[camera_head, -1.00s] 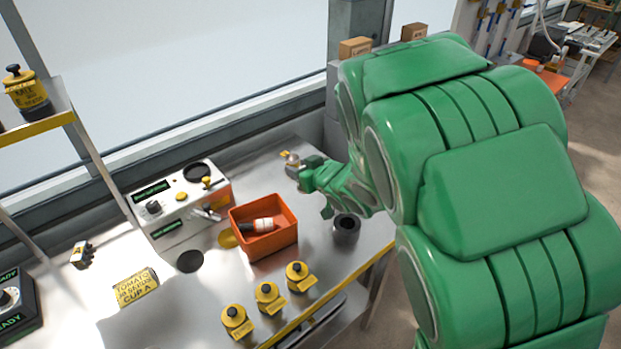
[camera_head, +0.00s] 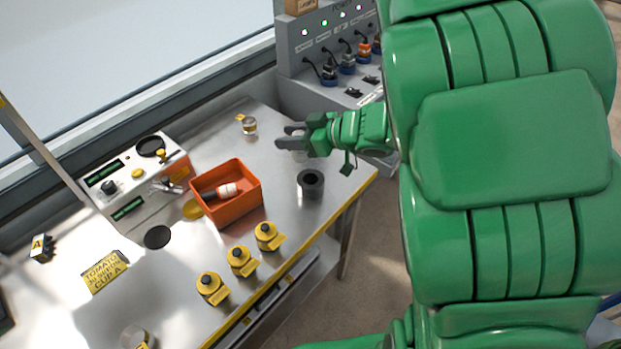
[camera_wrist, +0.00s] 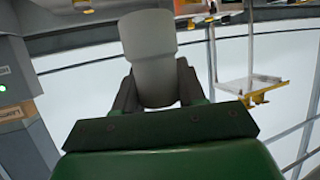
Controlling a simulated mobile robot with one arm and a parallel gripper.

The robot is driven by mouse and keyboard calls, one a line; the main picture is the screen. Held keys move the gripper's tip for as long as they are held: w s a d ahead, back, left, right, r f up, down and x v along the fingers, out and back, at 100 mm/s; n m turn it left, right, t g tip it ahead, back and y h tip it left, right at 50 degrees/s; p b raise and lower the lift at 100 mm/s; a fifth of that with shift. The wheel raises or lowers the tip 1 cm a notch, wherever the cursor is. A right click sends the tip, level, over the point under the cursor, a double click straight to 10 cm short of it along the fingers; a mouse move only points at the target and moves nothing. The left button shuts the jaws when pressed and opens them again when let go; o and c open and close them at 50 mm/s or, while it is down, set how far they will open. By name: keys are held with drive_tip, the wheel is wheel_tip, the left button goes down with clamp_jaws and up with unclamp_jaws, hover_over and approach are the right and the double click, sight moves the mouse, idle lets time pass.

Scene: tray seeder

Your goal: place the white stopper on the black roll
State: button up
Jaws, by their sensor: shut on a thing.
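My gripper (camera_head: 284,137) is shut on the white stopper, a pale, smooth, rounded piece (camera_wrist: 150,60) that stands out between the fingers in the wrist view. In the head view a whitish bit of it (camera_head: 299,152) shows just below the fingers, and the rest is hidden. The black roll (camera_head: 311,186) is a short dark upright cylinder with a hole in its top. It stands on the steel table near the right end. My gripper is above the table, beyond the roll and slightly left of it, apart from it.
A small clear jar (camera_head: 249,126) stands left of my gripper. Several yellow knobbed pieces (camera_head: 268,236) line the front edge. A grey power panel (camera_head: 325,50) stands behind.

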drive_tip(key=s+d+n+g+y, duration=0.1)
drive_tip(key=s+d+n+g, duration=0.1)
drive_tip(key=s+d, duration=0.3)
drive_tip(key=shift+s+f, duration=0.15)
drive_tip(key=shift+s, duration=1.5)
drive_tip(key=shift+w+f, duration=0.1)
drive_tip(key=shift+w, duration=0.15)
drive_tip(key=w+f, duration=0.1)
drive_tip(key=w, duration=0.1)
drive_tip(key=w+a+f, duration=0.1)
drive_tip(key=w, duration=0.1)
drive_tip(key=w+f, duration=0.1)
drive_tip(key=w, duration=0.1)
drive_tip(key=shift+w+a, duration=0.25)
drive_tip(key=shift+w, duration=0.05)
hover_over(304, 178)
drive_tip(key=s, duration=0.2)
wheel_tip(304, 178, down, 4)
drive_tip(key=shift+w+f, duration=0.95)
drive_tip(key=shift+f, duration=1.55)
drive_tip(key=shift+f, duration=0.15)
